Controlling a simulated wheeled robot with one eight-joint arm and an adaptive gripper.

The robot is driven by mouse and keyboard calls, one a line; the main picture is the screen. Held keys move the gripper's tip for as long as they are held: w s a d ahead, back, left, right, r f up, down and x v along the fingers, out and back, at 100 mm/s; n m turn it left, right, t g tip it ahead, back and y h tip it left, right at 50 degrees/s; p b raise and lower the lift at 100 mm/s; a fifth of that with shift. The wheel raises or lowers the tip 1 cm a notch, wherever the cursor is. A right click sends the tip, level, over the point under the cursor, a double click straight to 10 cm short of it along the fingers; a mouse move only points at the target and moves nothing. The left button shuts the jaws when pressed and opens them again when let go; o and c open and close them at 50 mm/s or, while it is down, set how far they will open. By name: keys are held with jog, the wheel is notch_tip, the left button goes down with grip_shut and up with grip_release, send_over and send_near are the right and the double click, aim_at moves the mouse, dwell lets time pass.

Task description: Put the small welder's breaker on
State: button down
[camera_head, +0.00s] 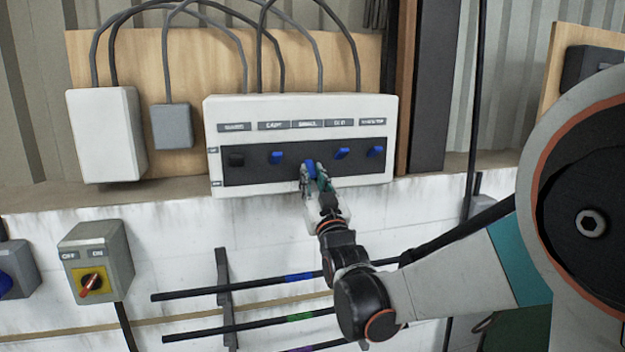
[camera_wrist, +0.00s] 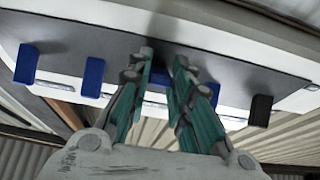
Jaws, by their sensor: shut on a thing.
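The white breaker box (camera_head: 300,106) on the wall has a dark strip with a row of switches under small labels. The middle label (camera_head: 307,124) seems to read "SMALL", though the print is blurred. My gripper (camera_head: 316,172) is at the middle blue breaker switch (camera_head: 309,166), under that label. In the wrist view my gripper (camera_wrist: 162,75) has its green fingers on either side of this blue switch (camera_wrist: 156,98), shut on it. The fingers hide much of the switch, so its exact position cannot be told.
Blue switches (camera_head: 277,157) (camera_head: 342,153) (camera_head: 376,151) and a black one (camera_head: 236,160) flank the middle switch closely. A grey OFF/ON box (camera_head: 97,262) with a red-orange handle is at lower left. Black rods (camera_head: 190,295) run below. Cables (camera_head: 318,50) rise above the box.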

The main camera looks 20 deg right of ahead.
aim_at(308, 162)
jog(key=shift+r, duration=0.15)
jog(key=r+g+p, duration=0.1)
jog(key=g+p, duration=0.1)
jog(key=p, duration=0.1)
jog(key=s+r+g+p, duration=0.1)
jog(key=g+p, duration=0.1)
jog(key=p, duration=0.1)
jog(key=shift+s+r, duration=0.15)
jog(key=shift+r, duration=0.15)
notch_tip(308, 162, up, 2)
jog(key=g+p, duration=0.4)
jog(key=p, duration=0.1)
jog(key=shift+r+g+p, duration=0.1)
jog(key=shift+g+p, duration=0.2)
jog(key=shift+p, duration=0.1)
jog(key=g+p, duration=0.1)
jog(key=r+g+p, duration=0.1)
jog(key=g, duration=0.1)
jog(key=shift+w+r, duration=0.1)
jog(key=shift+w, duration=0.3)
jog(key=shift+w+r+g+p, duration=0.2)
jog(key=shift+g+p, duration=0.15)
jog(key=shift+g, duration=0.25)
jog(key=shift+w+r+g+p, duration=0.15)
jog(key=shift+g+p, duration=0.15)
jog(key=shift+g, duration=0.3)
jog(key=c, duration=1.4)
grip_release()
jog(key=shift+c, duration=0.2)
